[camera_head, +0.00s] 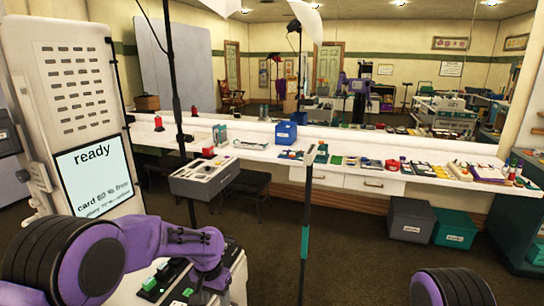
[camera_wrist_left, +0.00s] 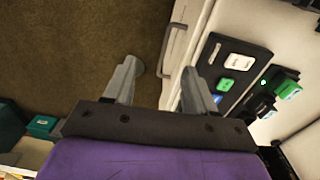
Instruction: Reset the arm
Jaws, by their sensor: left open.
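My left arm, purple and black, comes in from the left in the head view and reaches over the front of a white machine (camera_head: 75,120). Its gripper is not clear there. In the left wrist view my left gripper (camera_wrist_left: 160,85) has its two grey fingers spread apart with nothing between them. One finger is over the brown floor, the other over the edge of the white machine. A black panel (camera_wrist_left: 228,72) with white and green buttons lies beside the right finger. Of my right arm only a purple and black part shows at the bottom right; its gripper is out of view.
The machine's screen (camera_head: 95,172) reads "ready". A grey tray (camera_head: 205,178) on a stand and a thin pole (camera_head: 306,215) with a teal band stand ahead. A long white counter (camera_head: 345,181) with many items runs below a mirror. Grey (camera_head: 411,221) and green bins sit under it.

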